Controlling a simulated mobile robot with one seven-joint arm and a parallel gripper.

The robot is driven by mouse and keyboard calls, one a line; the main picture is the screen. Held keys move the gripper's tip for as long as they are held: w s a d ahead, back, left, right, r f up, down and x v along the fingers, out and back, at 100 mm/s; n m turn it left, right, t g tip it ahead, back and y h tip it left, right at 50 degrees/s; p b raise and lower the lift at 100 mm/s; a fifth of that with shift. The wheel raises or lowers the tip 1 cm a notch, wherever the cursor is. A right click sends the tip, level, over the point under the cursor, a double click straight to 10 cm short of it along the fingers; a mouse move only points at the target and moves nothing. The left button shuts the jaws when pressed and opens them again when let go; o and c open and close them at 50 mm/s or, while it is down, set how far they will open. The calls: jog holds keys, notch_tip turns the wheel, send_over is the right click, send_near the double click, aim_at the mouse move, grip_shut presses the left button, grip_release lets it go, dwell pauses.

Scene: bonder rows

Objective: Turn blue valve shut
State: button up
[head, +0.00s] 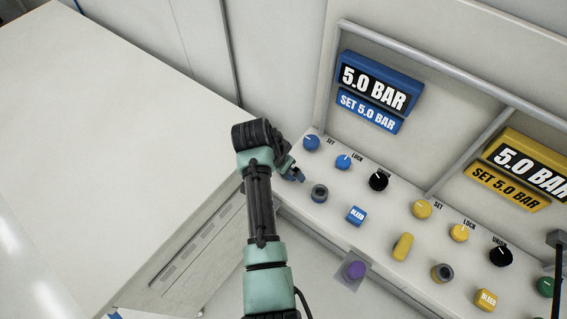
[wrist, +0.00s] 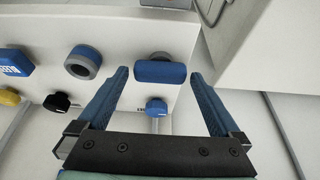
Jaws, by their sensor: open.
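The blue valve handle (wrist: 160,72) is a rounded blue bar on a grey round stem on the white panel. In the wrist view its bar runs left to right. My gripper (wrist: 159,76) is open, with one blue finger by each end of the bar. I cannot tell whether either finger touches it. In the head view my gripper (head: 295,173) is at the left end of the blue section and mostly hides the valve.
A blue knob (head: 311,142) and a blue-grey ring knob (head: 319,193) sit close by. A blue bleed button (head: 356,215) and black knob (head: 378,181) lie further right, then yellow controls (head: 403,246). The blue display (head: 375,88) reads 5.0 BAR. A white cabinet (head: 100,130) stands left.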

jog(key=b+v, duration=0.1)
jog(key=v, duration=1.2)
